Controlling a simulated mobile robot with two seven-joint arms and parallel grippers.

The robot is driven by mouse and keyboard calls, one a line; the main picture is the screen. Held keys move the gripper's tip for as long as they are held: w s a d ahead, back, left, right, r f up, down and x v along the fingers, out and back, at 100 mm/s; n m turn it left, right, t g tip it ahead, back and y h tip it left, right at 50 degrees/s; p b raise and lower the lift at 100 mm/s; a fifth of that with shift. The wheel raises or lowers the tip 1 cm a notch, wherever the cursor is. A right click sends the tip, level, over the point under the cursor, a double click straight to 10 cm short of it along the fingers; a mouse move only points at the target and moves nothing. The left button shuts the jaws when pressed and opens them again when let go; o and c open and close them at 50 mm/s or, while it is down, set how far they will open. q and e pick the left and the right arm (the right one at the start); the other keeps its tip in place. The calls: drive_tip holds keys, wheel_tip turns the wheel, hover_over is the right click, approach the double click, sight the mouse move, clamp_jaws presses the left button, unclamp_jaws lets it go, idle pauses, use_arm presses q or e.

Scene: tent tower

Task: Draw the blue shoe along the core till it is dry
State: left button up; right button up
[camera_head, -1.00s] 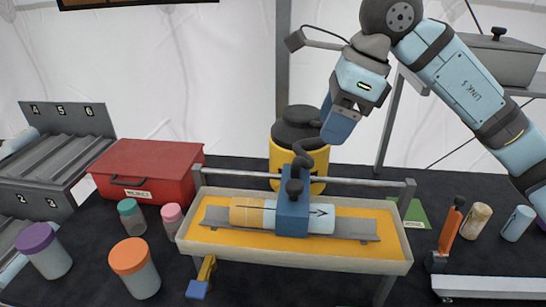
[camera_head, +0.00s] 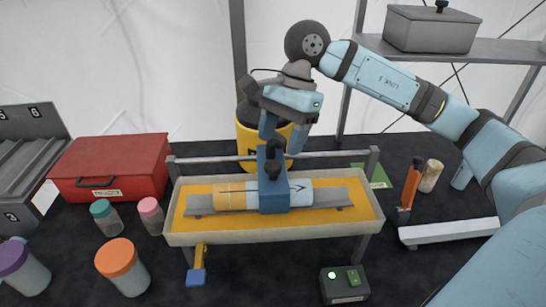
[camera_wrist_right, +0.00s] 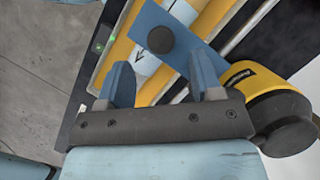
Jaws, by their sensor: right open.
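The blue shoe (camera_head: 272,187) sits over the core (camera_head: 235,196), a cylinder lying in a cradle in the tray (camera_head: 190,239). The core's left part is yellow-tan and its right part pale blue with a black arrow pointing right. A dark knob (camera_head: 272,169) tops the shoe. My right gripper (camera_head: 283,143) is open just above and behind the shoe, pointing down. In the right wrist view its two blue fingers (camera_wrist_right: 164,82) are apart with nothing between them, and the shoe (camera_wrist_right: 192,50) with its round knob lies beyond them. My left gripper is not seen.
A rail (camera_head: 325,155) runs along the tray's back, with a yellow-black canister (camera_head: 243,140) behind it. A red box (camera_head: 112,163) and several lidded jars stand left. A small control box (camera_head: 344,285) with a green light is in front. An orange-handled tool (camera_head: 411,183) stands right.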

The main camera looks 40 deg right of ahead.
sight(273, 164)
drive_tip(key=x, duration=0.4)
drive_tip(key=shift+a+f, duration=0.25)
drive_tip(key=shift+f, duration=0.25)
